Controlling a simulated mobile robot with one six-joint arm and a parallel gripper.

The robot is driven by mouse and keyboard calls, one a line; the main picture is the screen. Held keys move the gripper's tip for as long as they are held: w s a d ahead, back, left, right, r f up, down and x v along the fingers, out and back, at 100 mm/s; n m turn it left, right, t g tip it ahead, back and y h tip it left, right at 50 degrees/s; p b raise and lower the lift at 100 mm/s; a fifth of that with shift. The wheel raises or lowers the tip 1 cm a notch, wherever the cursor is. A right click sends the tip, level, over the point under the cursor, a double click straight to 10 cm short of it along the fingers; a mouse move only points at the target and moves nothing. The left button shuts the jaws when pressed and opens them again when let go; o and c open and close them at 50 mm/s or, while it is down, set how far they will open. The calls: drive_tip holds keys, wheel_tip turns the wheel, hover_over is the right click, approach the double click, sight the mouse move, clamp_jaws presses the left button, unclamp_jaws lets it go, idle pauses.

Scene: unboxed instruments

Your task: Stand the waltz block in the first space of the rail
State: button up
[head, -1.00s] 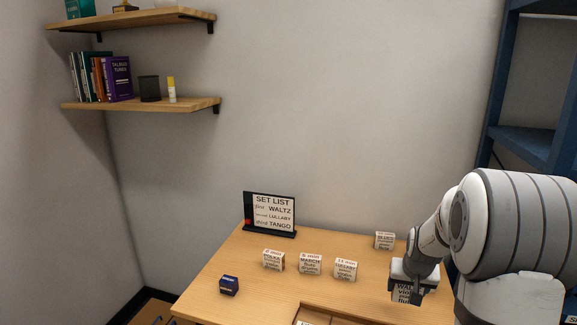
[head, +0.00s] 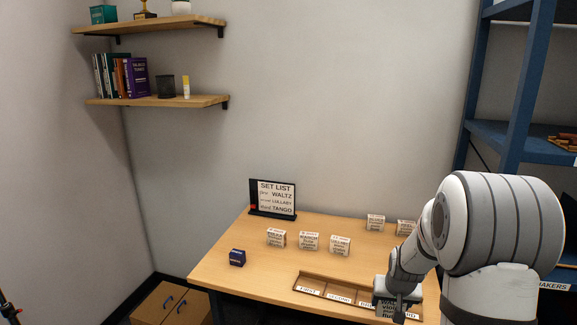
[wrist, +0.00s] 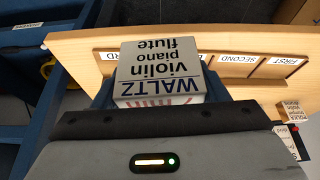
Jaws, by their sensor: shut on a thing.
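My gripper (head: 396,292) is shut on the waltz block (wrist: 160,72), a white block whose label reads WALTZ, violin, piano, flute, upside down in the wrist view. In the head view the block (head: 386,309) is partly hidden by my gripper, at the right end of the wooden rail (head: 328,283). I cannot tell if it touches the rail. The rail's FIRST label (head: 309,289) is at its left end, with SECOND beside it. The first space (wrist: 284,72) looks empty and lies to the right of the block in the wrist view.
A set list sign (head: 274,198) reads first waltz, second lullaby, third tango. Several white blocks, including one at mid-table (head: 308,241), stand behind the rail. A dark blue box (head: 237,257) sits at the left. Blue shelving (head: 500,130) rises at the right.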

drive_tip(key=s+a+f+n+y+p, duration=0.1)
drive_tip(key=s+a+f+n+p, duration=0.1)
drive_tip(key=s+a+f, duration=0.3)
drive_tip(key=a+f, duration=0.3)
drive_tip(key=a, duration=0.4)
drive_tip(key=shift+s+f+n, duration=0.2)
drive_tip(key=shift+f+n, duration=0.1)
drive_tip(key=shift+f, duration=0.05)
